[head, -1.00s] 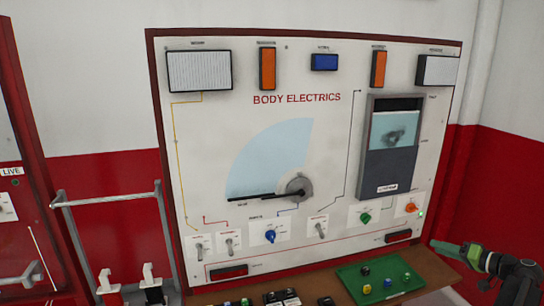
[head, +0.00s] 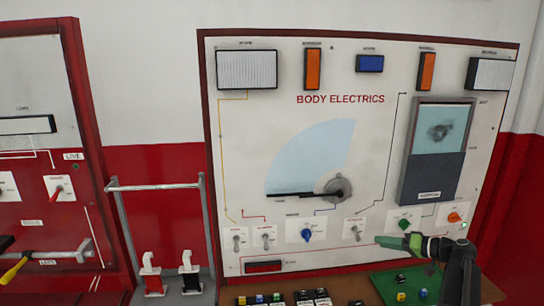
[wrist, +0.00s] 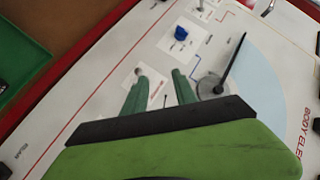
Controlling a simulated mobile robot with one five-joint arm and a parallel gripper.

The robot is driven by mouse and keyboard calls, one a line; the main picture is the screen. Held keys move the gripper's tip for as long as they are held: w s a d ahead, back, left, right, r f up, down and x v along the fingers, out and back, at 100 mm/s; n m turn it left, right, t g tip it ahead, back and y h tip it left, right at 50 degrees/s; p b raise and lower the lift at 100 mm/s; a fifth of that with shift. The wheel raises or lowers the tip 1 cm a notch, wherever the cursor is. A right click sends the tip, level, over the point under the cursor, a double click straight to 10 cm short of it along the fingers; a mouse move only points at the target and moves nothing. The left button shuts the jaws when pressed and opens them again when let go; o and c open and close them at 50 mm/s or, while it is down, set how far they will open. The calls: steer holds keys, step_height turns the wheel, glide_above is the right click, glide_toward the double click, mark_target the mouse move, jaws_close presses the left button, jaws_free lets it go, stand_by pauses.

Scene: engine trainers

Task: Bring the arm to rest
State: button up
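My green gripper (head: 382,241) is at the lower right of the white BODY ELECTRICS panel (head: 300,120) in the head view, pointing left. In the wrist view its two fingers (wrist: 158,76) stand apart with nothing held between them. The fingertips overlap a white switch plate on the panel. Whether they touch it I cannot tell. A blue knob (wrist: 181,33) and the dial's dark pointer (wrist: 232,62) lie beyond the fingertips. In the head view the green knob (head: 404,224) and orange knob (head: 454,217) are above my gripper and wrist.
A green tray (head: 385,288) with small coloured parts lies on the brown ledge below the panel. Left of the panel stands a grey metal frame (head: 155,187) with a red and a black connector. Another red-framed panel (head: 82,120) is at far left.

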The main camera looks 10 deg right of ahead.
steer(key=w+a+f+n+g+y, duration=0.1)
steer(key=w+a+f+n+g, duration=0.15)
steer(key=a, duration=0.95)
steer(key=w+a+f+n+g, duration=0.1)
steer(key=a+f+g, duration=0.15)
steer(key=a, duration=0.95)
steer(key=s+a+f+n+g+h, duration=0.1)
steer(key=s+a+f+g, duration=0.15)
steer(key=a, duration=0.55)
steer(key=s+a+f+n+g+h, duration=0.1)
steer(key=s+a+f+g, duration=0.15)
steer(key=a, duration=0.65)
steer(key=s+a+f+g+h, duration=0.1)
steer(key=s+a+f+h, duration=0.2)
steer(key=s+a+f, duration=0.15)
steer(key=s+d+f+m+h, duration=0.1)
steer(key=s+d+m+h, duration=0.2)
steer(key=d, duration=0.5)
steer(key=shift+s+d+f+g+h, duration=0.2)
steer(key=shift+s+f+g+h, duration=0.15)
steer(key=shift+s+h, duration=0.65)
